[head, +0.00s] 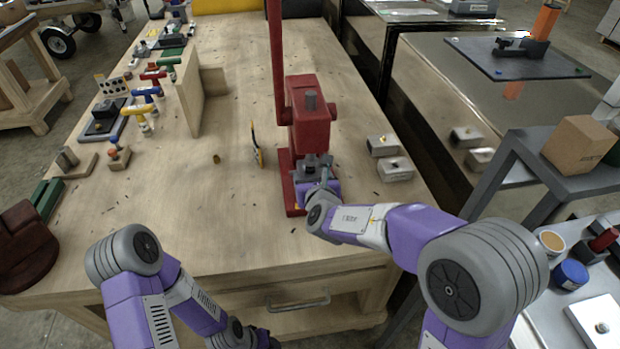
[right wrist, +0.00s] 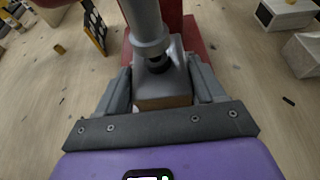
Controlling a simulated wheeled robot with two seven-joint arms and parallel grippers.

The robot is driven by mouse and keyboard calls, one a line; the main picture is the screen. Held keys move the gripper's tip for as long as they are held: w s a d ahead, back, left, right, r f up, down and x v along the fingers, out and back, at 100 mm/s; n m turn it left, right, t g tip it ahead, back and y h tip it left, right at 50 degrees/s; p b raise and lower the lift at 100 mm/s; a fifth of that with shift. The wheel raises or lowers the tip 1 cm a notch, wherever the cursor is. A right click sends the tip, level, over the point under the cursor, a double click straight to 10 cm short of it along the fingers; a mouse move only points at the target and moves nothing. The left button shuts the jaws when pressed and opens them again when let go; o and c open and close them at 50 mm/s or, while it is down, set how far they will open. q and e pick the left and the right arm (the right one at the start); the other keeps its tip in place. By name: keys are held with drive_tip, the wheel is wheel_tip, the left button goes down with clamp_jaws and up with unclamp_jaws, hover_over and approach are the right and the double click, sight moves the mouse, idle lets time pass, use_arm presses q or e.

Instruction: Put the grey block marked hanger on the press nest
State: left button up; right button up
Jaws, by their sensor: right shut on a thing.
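The red arbor press (head: 308,118) stands on the wooden bench, with its red base (head: 287,190) reaching toward me. My right gripper (head: 317,178) is at the press below its ram. In the right wrist view my right gripper (right wrist: 163,88) is shut on a grey block (right wrist: 176,68), a finger on each side. The block's near face looks brown. The grey ram (right wrist: 150,35) comes down right over the block. The nest is hidden under the block and gripper; I cannot tell whether they touch. No marking is readable. My left arm shows low down, its fingers out of frame.
Two other grey blocks, a farther one (head: 383,145) and a nearer one (head: 395,169), stand right of the press. A thin yellow-edged plate (head: 257,146) stands upright to its left. A wooden panel (head: 189,101) and coloured-handled tools line the left side. The bench's front middle is clear.

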drive_tip(key=shift+s+f, duration=0.3)
drive_tip(key=shift+f, duration=0.2)
drive_tip(key=shift+c, duration=0.7)
drive_tip(key=shift+w, duration=0.1)
drive_tip(key=shift+f+b, duration=0.15)
drive_tip(key=shift+b, duration=0.15)
drive_tip(key=o, duration=1.4)
